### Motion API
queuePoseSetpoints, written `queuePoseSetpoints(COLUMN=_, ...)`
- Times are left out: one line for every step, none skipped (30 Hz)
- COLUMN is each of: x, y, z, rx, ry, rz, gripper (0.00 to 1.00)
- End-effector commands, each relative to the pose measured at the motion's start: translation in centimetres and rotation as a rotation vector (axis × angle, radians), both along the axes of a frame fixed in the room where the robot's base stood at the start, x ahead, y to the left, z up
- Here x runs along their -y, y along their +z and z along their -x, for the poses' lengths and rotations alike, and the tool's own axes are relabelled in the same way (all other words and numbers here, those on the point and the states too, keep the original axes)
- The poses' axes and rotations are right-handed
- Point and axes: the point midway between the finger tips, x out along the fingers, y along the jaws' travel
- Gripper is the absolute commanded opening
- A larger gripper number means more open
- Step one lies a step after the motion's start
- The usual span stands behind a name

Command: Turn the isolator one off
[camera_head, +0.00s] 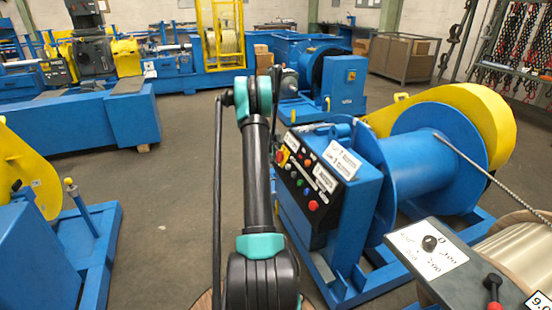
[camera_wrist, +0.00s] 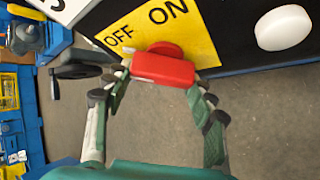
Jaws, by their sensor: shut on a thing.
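The isolator is a red handle (camera_wrist: 163,69) on a round red base, set on a yellow plate (camera_wrist: 205,40) marked OFF and ON. In the wrist view my gripper (camera_wrist: 159,84) has one finger at each end of the red handle and is shut on it. OFF is printed above the handle's left part and ON further up and right. I cannot tell which mark the handle points to. In the head view the red isolator (camera_head: 281,156) shows small on the upper left of the blue control box (camera_head: 345,215), and my gripper's fingers are not clear there.
A white round button (camera_wrist: 284,27) sits right of the yellow plate on the black panel. The head view shows more coloured buttons on the panel (camera_head: 313,182), a blue reel (camera_head: 430,170) behind the box and a grey panel (camera_head: 465,270) at lower right. Open floor (camera_head: 175,180) lies left.

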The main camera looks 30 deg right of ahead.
Motion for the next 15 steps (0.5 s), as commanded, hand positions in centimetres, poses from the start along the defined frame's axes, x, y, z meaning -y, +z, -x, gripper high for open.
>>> queuePoseSetpoints(x=-0.03, y=-0.04, z=0.04, rx=-0.001, ry=0.000, rz=0.000, gripper=0.26)
queuePoseSetpoints(x=-0.03, y=-0.04, z=0.04, rx=-0.001, ry=0.000, rz=0.000, gripper=0.57)
queuePoseSetpoints(x=-0.03, y=-0.04, z=0.04, rx=-0.001, ry=0.000, rz=0.000, gripper=0.62)
queuePoseSetpoints(x=-0.03, y=-0.04, z=0.04, rx=-0.001, ry=0.000, rz=0.000, gripper=0.66)
queuePoseSetpoints(x=-0.02, y=-0.03, z=0.03, rx=-0.001, ry=0.000, rz=-0.001, gripper=0.70)
queuePoseSetpoints(x=-0.02, y=-0.03, z=0.04, rx=-0.001, ry=0.000, rz=-0.001, gripper=0.75)
queuePoseSetpoints(x=-0.01, y=-0.02, z=0.03, rx=-0.001, ry=0.000, rz=-0.001, gripper=0.77)
queuePoseSetpoints(x=-0.01, y=-0.02, z=0.03, rx=-0.001, ry=0.000, rz=-0.001, gripper=0.77)
queuePoseSetpoints(x=-0.01, y=-0.02, z=0.03, rx=0.000, ry=0.000, rz=0.000, gripper=0.77)
queuePoseSetpoints(x=-0.01, y=-0.02, z=0.03, rx=0.000, ry=-0.001, rz=0.001, gripper=0.77)
queuePoseSetpoints(x=-0.01, y=-0.02, z=0.03, rx=0.000, ry=-0.001, rz=0.001, gripper=0.77)
queuePoseSetpoints(x=0.00, y=-0.01, z=0.02, rx=0.000, ry=-0.001, rz=0.001, gripper=0.77)
queuePoseSetpoints(x=0.00, y=-0.01, z=0.02, rx=0.000, ry=-0.001, rz=0.001, gripper=0.77)
queuePoseSetpoints(x=0.00, y=-0.01, z=0.02, rx=0.000, ry=-0.001, rz=0.001, gripper=0.77)
queuePoseSetpoints(x=-0.02, y=0.00, z=0.03, rx=0.000, ry=-0.001, rz=0.001, gripper=0.77)
